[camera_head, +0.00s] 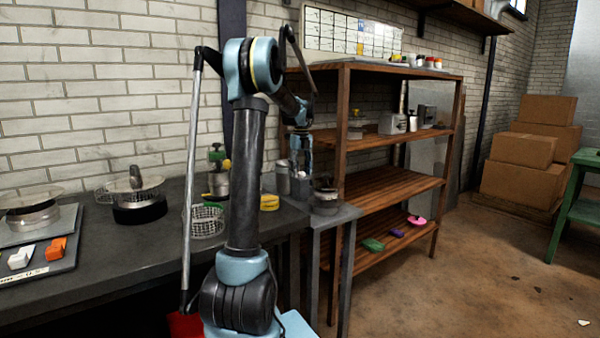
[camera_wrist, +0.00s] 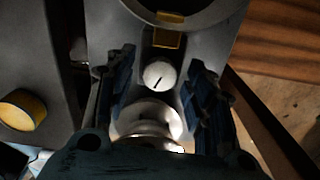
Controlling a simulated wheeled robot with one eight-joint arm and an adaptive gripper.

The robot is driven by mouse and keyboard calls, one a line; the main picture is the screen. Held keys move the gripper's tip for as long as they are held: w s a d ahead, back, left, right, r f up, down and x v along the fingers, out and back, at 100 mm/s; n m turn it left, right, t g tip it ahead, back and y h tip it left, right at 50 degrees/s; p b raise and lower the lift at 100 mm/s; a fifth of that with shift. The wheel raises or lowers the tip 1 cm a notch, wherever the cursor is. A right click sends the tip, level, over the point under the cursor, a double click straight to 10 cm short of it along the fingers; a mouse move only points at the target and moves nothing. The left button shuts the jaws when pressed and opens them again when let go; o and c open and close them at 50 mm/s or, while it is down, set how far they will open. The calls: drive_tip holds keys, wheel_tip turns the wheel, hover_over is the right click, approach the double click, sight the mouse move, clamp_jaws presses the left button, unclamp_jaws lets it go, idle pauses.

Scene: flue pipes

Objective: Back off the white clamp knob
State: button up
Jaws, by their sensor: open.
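The white clamp knob (camera_wrist: 159,75) is small and round, with a dark line across its face. In the wrist view it lies between the two dark fingers of my gripper (camera_wrist: 160,60), with a gap on each side. My gripper is open and holds nothing. A yellow piece (camera_wrist: 169,38) sits just beyond the knob, by the rim of a round opening (camera_wrist: 184,18). In the head view my gripper (camera_head: 301,165) points down over the right end of the bench, and I cannot make out the knob there.
A shiny metal round part (camera_wrist: 147,121) lies close below the knob in the wrist view. A dark pipe fitting (camera_head: 325,200) stands at the bench corner. A wooden shelf unit (camera_head: 395,190) rises just to the right. A wire basket (camera_head: 207,221) stands left on the bench (camera_head: 150,240).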

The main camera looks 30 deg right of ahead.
drive_tip(key=c, duration=1.1)
drive_tip(key=shift+o, duration=0.2)
drive_tip(key=shift+n, duration=2.4)
drive_tip(key=o, duration=1.1)
drive_tip(key=shift+c, duration=0.2)
